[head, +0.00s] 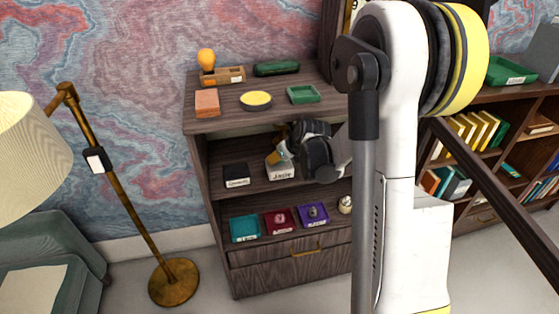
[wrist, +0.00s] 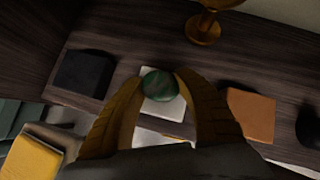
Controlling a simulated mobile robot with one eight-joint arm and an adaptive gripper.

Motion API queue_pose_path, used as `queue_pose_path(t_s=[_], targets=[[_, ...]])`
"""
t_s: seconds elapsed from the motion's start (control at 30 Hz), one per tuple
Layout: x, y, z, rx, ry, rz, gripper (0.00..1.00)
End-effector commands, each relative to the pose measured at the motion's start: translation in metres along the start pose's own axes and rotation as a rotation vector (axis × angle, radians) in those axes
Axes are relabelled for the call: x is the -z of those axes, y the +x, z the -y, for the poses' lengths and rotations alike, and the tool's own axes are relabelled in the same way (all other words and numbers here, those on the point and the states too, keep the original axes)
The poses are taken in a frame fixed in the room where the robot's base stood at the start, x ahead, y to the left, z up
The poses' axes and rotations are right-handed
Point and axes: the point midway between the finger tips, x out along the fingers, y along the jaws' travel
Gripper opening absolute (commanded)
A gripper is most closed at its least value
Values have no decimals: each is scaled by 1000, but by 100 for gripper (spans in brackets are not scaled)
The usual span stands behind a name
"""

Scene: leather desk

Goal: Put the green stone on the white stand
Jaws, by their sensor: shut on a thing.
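A round, dark green stone (wrist: 159,83) is held between the two brown fingertips of my gripper (wrist: 160,88) in the wrist view. My gripper (head: 281,152) is shut on it, and in the head view it reaches into the middle shelf. The white stand (wrist: 170,108) is directly under or behind the stone in the wrist view, partly covered by stone and fingers. In the head view the white stand (head: 281,172) has a label on its front and lies just below the fingertips. Whether the stone touches the stand cannot be told. The stone is not clear in the head view.
A black block (head: 236,175) stands left of the white stand; an orange-brown block (wrist: 252,114) is to its right in the wrist view. A golden object (wrist: 205,25) stands near the top of that view. Teal, red and purple trays (head: 314,215) are on the shelf below.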

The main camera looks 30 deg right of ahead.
Motion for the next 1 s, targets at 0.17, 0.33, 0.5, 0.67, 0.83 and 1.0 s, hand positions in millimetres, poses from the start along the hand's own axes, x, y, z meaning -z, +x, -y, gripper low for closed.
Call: queue_pose_path(t_s=[0.17, 0.33, 0.5, 0.67, 0.83, 1.0], targets=[[6, 4, -1, 0, 0, 0, 6], [5, 3, -1, 1, 0, 0, 6], [7, 6, -1, 1, 0, 0, 6], [7, 6, -1, 0, 0, 0, 61], [8, 6, -1, 0, 0, 0, 61], [4, -2, 0, 1, 0, 0, 61]])
